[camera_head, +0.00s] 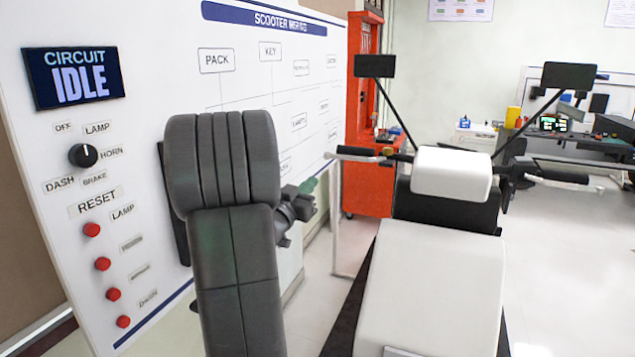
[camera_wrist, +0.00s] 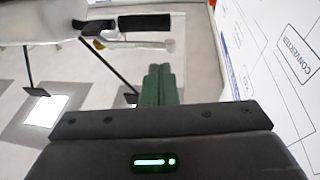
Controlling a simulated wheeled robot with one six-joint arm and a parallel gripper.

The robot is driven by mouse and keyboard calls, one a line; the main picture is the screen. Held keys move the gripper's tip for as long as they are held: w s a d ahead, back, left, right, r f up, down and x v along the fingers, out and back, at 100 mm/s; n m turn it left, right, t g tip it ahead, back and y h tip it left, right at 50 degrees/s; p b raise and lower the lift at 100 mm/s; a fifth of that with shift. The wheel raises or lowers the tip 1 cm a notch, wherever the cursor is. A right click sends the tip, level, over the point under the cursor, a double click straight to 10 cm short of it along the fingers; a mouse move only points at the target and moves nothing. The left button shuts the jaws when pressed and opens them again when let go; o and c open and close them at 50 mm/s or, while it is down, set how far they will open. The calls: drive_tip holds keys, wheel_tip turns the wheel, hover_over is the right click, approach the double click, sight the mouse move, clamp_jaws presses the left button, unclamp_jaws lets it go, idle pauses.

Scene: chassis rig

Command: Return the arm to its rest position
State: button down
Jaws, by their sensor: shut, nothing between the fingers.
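My gripper (camera_head: 308,186) shows in the head view just beyond my dark grey arm links, its green fingertips pointing right toward the scooter's left handlebar grip. In the wrist view its green fingers (camera_wrist: 160,84) lie together, shut with nothing between them. The arm is raised and bent in front of the white board. The gripper appears apart from the board and the handlebar. Part of the gripper's body is hidden behind my arm.
The white circuit board (camera_head: 185,40) stands left and behind the arm; its screen (camera_head: 74,77) reads "CIRCUIT IDLE". A knob (camera_head: 83,155) and several red buttons sit below. The white scooter (camera_head: 430,285) stands right, with handlebar grip (camera_wrist: 144,22) and mirrors. Floor at far right is clear.

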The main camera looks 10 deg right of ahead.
drive_tip(key=shift+s+a+f, duration=0.1)
drive_tip(key=shift+s+a, duration=0.15)
